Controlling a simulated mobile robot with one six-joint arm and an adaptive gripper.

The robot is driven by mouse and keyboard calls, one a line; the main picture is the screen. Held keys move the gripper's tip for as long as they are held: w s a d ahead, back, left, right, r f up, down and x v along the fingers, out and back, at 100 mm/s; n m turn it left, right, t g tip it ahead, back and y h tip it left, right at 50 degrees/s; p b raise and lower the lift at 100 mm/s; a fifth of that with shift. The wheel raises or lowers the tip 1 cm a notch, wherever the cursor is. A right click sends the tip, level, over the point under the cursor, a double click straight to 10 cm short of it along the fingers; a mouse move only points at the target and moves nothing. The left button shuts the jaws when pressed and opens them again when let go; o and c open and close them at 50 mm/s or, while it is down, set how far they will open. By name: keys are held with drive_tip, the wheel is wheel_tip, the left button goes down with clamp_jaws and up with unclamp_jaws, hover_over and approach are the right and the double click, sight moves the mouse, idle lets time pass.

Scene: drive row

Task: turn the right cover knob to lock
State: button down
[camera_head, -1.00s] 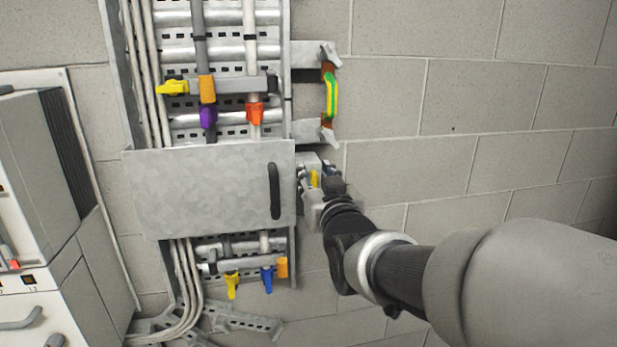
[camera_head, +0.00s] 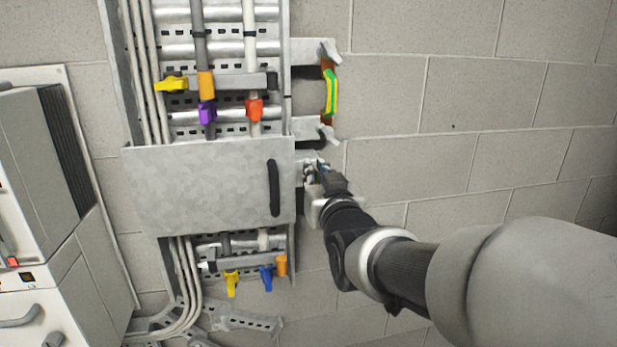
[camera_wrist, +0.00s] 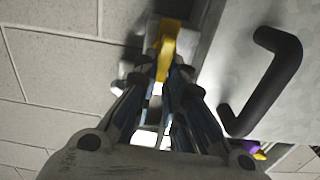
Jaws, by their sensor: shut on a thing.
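The flat grey metal cover (camera_head: 205,190) with a black handle (camera_head: 274,188) spans the middle of the panel. The yellow right cover knob (camera_wrist: 170,38) sits on a pale bracket beside the cover's edge in the wrist view. My gripper (camera_wrist: 162,74) is shut on the knob's near end, with a fingertip on each side. In the head view my gripper (camera_head: 313,172) is at the right edge of the cover and hides the knob. The knob's exact lock position cannot be read.
A yellow-green handle (camera_head: 331,92) on brackets stands above my gripper. Several coloured levers, such as the orange-red one (camera_head: 254,109), sit above and below the cover. A white cabinet (camera_head: 50,190) stands left. The block wall at right is bare.

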drive_tip(key=shift+w+d+f+m+b, duration=0.1)
drive_tip(key=shift+d+f+m+b, duration=0.2)
drive_tip(key=shift+m+b, duration=2)
drive_tip(key=shift+w+d+f+m+b, duration=0.2)
drive_tip(key=shift+m+b, duration=0.85)
drive_tip(key=shift+m, duration=2.45)
drive_tip(key=shift+s+d+f+m+b, duration=0.1)
drive_tip(key=shift+d+f+m+b, duration=0.25)
drive_tip(key=shift+m+b, duration=1.95)
drive_tip(key=shift+m+p, duration=0.65)
drive_tip(key=shift+m, duration=0.25)
drive_tip(key=c, duration=1.7)
unclamp_jaws()
drive_tip(key=shift+o, duration=0.2)
